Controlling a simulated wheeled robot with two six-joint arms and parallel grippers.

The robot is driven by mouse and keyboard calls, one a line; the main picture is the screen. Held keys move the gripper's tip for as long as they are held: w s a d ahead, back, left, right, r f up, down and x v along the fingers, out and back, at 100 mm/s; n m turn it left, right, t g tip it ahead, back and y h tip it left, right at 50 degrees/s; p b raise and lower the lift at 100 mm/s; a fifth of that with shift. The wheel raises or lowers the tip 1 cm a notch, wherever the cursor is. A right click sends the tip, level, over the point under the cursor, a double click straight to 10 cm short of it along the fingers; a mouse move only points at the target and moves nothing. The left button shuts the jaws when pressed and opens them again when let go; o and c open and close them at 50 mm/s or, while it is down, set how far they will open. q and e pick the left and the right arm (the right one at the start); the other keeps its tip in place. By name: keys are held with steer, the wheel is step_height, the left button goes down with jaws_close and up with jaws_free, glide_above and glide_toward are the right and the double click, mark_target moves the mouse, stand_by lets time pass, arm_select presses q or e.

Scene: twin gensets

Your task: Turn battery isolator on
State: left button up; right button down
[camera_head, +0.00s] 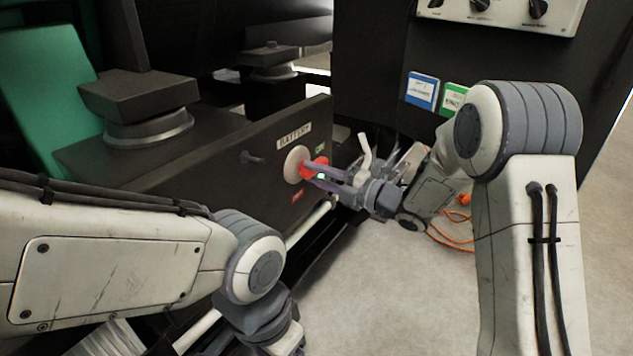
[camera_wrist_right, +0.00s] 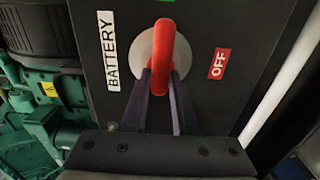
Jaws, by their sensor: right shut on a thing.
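The battery isolator is a red handle (camera_head: 309,168) on a pale round disc (camera_head: 293,165), set in the dark panel under a BATTERY label (camera_head: 294,136). In the right wrist view the red handle (camera_wrist_right: 160,55) runs up the picture toward a partly cut-off green label (camera_wrist_right: 148,1); the red OFF label (camera_wrist_right: 219,63) is to its right. My right gripper (camera_head: 317,173) is shut on the handle, with a finger on each side in the right wrist view (camera_wrist_right: 158,88). My left arm is at the lower left; its gripper is not seen.
A control box (camera_head: 500,12) with dark knobs is at the upper right, above blue (camera_head: 422,90) and green signs. Orange cable (camera_head: 450,238) lies on the floor behind my right arm. Open floor (camera_head: 390,300) is between my arms. Dark engine mounts stand at the left.

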steer(key=shift+f, duration=0.1)
stand_by(0.5)
steer(key=c, duration=0.7)
jaws_free()
steer(key=p+v, duration=0.2)
steer(key=v, duration=0.8)
steer(key=shift+s+d, duration=0.2)
steer(key=shift+s, duration=0.05)
